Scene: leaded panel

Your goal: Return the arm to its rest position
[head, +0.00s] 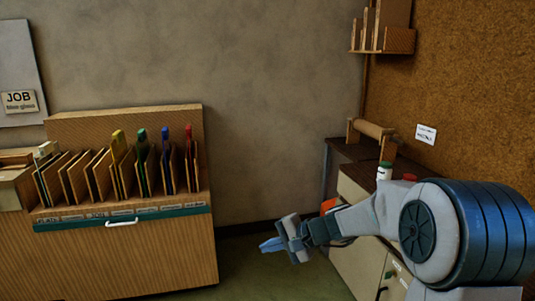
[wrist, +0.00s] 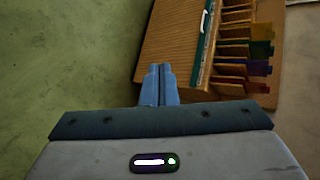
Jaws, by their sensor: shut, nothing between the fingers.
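My gripper (head: 268,245) hangs over the open floor between the wooden rack cabinet and the side counter in the head view. My arm reaches in from the right side of that view. In the wrist view, my gripper's blue fingers (wrist: 158,84) lie together with nothing between them. They point toward the floor and the lower side of the rack cabinet, apart from it as far as I can tell.
The rack cabinet (head: 130,255) holds several dividers with coloured glass pieces. It also shows in the wrist view (wrist: 175,40). The side counter (head: 350,150) carries a paper roll (head: 372,130) and small bottles close behind my arm. Green floor (head: 250,275) is free between them.

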